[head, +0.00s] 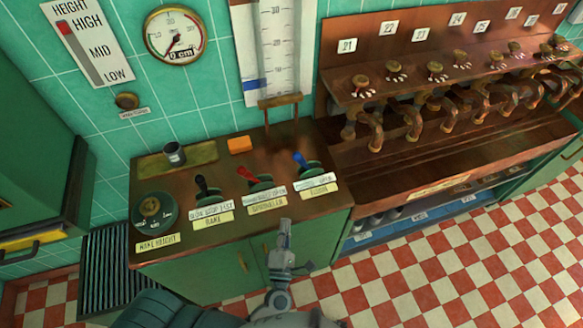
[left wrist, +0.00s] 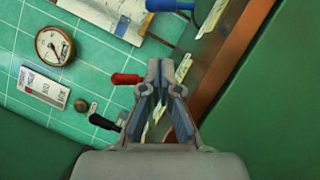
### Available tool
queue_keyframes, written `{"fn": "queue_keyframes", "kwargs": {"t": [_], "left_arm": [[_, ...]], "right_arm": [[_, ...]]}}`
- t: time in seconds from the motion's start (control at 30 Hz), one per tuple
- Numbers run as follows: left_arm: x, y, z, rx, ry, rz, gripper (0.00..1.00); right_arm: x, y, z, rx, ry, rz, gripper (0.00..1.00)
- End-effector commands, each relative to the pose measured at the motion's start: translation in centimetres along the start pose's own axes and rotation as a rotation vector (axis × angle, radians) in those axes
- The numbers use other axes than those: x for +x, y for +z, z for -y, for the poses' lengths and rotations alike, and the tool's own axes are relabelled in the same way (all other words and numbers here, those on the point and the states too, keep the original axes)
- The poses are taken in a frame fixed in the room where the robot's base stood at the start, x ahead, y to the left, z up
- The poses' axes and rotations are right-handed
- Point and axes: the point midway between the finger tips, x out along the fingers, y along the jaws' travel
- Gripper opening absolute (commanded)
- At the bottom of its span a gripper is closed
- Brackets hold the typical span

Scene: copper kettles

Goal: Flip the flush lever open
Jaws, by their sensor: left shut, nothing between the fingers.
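Three levers stand on the green cabinet's brown top (head: 285,150): black (head: 203,187), red (head: 246,174) and blue (head: 300,160). The blue one's plate seems to read closed and open; its yellow name tag (head: 320,190) is too blurred to read surely, so I cannot confirm it is the flush lever. My left gripper (head: 284,226) is shut and empty near the cabinet's front edge, below the red and blue levers in the picture. In the left wrist view, my fingertips (left wrist: 160,68) lie right of the red lever (left wrist: 127,79) and below the blue handle (left wrist: 170,5), apparently touching neither.
A round dial knob (head: 152,208), a metal cup (head: 174,153) and an orange block (head: 240,145) are on the cabinet top. A wooden rack with copper spouts (head: 413,118) stands to the right. A gauge (head: 175,36) hangs on the wall. Checkered floor lies clear in front.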

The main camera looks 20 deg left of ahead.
Motion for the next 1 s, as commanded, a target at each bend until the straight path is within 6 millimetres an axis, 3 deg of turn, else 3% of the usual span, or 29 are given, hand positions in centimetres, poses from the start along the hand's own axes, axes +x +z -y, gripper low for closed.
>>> {"fn": "queue_keyframes", "kwargs": {"t": [0.7,1.0], "left_arm": [[15.0,0.2,-0.2,0.002,0.003,0.003,0.0],[18.7,0.1,-0.1,0.002,0.0,0.002,0.0]], "right_arm": [[1.0,6.4,0.1,-0.009,-0.002,0.029,0.4],[1.0,7.5,0.1,-0.01,-0.002,0.034,0.4]]}}
